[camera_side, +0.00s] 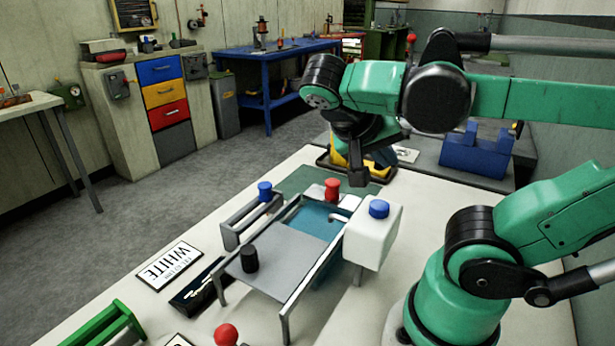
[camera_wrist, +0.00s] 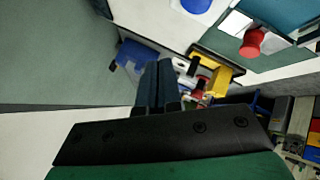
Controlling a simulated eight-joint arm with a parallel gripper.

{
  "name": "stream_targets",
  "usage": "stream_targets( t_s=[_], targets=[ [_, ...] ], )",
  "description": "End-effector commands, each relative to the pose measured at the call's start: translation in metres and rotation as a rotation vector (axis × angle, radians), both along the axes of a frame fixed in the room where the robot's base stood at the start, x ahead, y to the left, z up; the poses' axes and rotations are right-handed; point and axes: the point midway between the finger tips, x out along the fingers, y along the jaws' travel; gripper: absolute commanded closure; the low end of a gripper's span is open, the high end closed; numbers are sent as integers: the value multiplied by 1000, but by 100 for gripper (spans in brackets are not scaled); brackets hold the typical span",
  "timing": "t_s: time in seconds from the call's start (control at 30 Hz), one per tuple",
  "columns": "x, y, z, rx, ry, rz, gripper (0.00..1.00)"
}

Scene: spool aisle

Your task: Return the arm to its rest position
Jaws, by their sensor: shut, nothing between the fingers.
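My gripper (camera_side: 357,178) is above the far part of the white worktable, pointing down, with nothing in it. In the wrist view its dark fingers (camera_wrist: 158,85) are together. My green arm reaches in from the right, well above the table. Below and beside the gripper are a red knob (camera_side: 332,188) and a white block with a blue knob (camera_side: 378,209). The fingers look clear of both. A yellow item in a dark tray (camera_side: 372,172) lies behind the gripper and is partly hidden by it.
A grey raised plate with a black knob (camera_side: 249,258) stands mid-table, beside a teal-floored bin (camera_side: 308,219). A blue block (camera_side: 476,155) sits behind.

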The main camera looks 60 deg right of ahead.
Motion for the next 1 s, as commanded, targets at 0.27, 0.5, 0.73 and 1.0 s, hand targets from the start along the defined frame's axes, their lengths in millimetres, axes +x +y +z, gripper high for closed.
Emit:
stream_targets(
  t_s=[0.27, 0.5, 0.73, 1.0],
  targets=[
    [6, 3, -8, 51, 4, 61, 100],
    [68, 51, -65, 427, -80, 717, 100],
    [115, 92, -70, 477, -299, 1191, 100],
    [121, 96, -67, 461, -336, 1252, 100]
  ],
)
